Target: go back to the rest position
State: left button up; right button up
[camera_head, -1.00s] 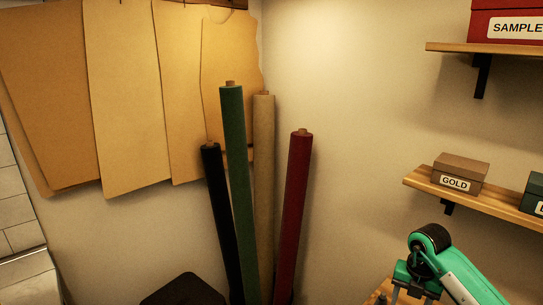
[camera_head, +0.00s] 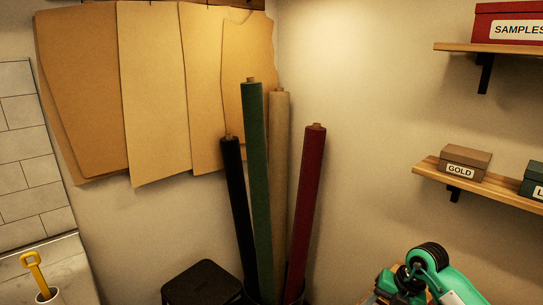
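A green, white and black arm (camera_head: 432,272), mine, comes in at the lower right, and its lower part is cut off by the bottom edge. No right gripper fingers show. My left arm and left gripper are not in the picture. No hands can be seen holding anything.
Black, green, tan and red fabric rolls (camera_head: 302,210) stand upright in the corner beside a dark stool or box (camera_head: 201,284). Cardboard patterns (camera_head: 155,90) hang on the wall. Right shelves hold a GOLD box (camera_head: 466,162) and a red SAMPLES box (camera_head: 508,24). A yellow-handled tool (camera_head: 36,268) stands lower left.

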jog(key=s+a+r+n+t+y, duration=0.1)
jog(key=a+r+y, duration=0.1)
jog(key=a+y, duration=0.35)
jog(key=s+a+r+t+y, duration=0.2)
jog(key=a+y, duration=0.1)
jog(key=a, duration=0.6)
notch_tip(320, 180, up, 10)
jog(key=s+a+m+t+y, duration=0.15)
jog(key=m+t+y, duration=0.25)
jog(key=m+t, duration=0.5)
jog(key=s+d+f+m+t+h, duration=0.1)
jog(key=s+d+f+m+h, duration=0.2)
jog(key=d+f+m+h, duration=0.5)
jog(key=s+d+f+m+t+h, duration=0.1)
jog(key=s+d+f+m+h, duration=0.3)
jog(key=m+h, duration=0.65)
jog(key=s+a+f+m+g+y, duration=0.1)
jog(key=s+f+g, duration=0.5)
jog(key=s, duration=0.4)
jog(key=s+f+m+g+y, duration=0.2)
jog(key=s+f+g, duration=0.4)
jog(key=s, duration=0.4)
notch_tip(320, 180, down, 31)
jog(key=g, duration=0.1)
jog(key=s+d+f+g, duration=0.1)
jog(key=s+d+f, duration=0.2)
jog(key=s+f, duration=1.6)
jog(key=shift+s+f+n+h, duration=0.3)
jog(key=shift+s+f+n, duration=0.1)
jog(key=shift+f+n, duration=0.05)
